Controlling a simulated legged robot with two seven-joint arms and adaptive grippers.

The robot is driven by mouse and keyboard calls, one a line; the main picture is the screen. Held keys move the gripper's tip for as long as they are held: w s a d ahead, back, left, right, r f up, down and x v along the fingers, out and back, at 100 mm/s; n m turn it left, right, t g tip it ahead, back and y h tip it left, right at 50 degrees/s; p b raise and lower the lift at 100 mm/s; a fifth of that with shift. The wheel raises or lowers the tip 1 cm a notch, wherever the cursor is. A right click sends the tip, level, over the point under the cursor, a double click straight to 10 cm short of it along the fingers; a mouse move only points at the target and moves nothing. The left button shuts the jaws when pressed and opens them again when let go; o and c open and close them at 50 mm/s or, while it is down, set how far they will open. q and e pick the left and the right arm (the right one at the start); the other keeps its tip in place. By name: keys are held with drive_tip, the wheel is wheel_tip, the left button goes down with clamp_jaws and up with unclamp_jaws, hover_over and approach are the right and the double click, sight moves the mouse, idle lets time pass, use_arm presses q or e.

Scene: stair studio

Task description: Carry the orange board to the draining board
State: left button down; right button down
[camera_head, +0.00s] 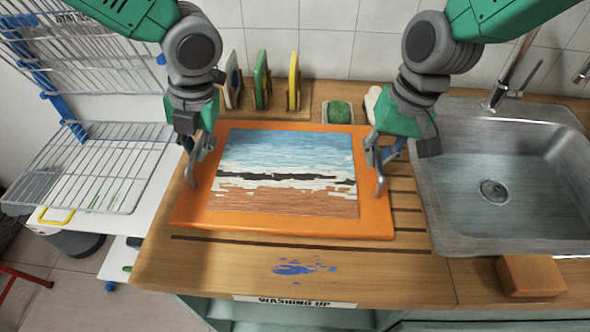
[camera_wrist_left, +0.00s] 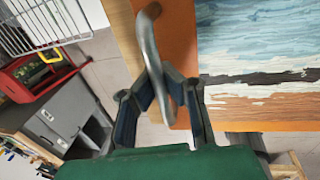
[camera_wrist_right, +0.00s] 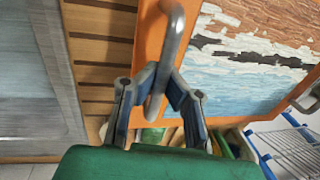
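The orange board (camera_head: 290,226), with a painted seascape on it, lies flat over the grooved wooden draining board (camera_head: 408,215). I cannot tell whether it touches the wood or is just above it. It has a grey metal handle at each side. My left gripper (camera_head: 195,165) is shut on the left handle (camera_wrist_left: 150,45). My right gripper (camera_head: 378,165) is shut on the right handle (camera_wrist_right: 172,35). The board's orange rim also shows in the left wrist view (camera_wrist_left: 180,40) and the right wrist view (camera_wrist_right: 150,35). The draining board's middle is hidden under the board.
A steel sink (camera_head: 490,170) is at the right, with a brown block (camera_head: 530,275) in front. A wire rack (camera_head: 95,170) stands at the left. Several upright boards (camera_head: 262,80) and a green sponge (camera_head: 339,111) are behind. Blue paint spots (camera_head: 295,268) mark the bare front wood.

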use_arm(q)
drive_tip(key=shift+d, duration=0.25)
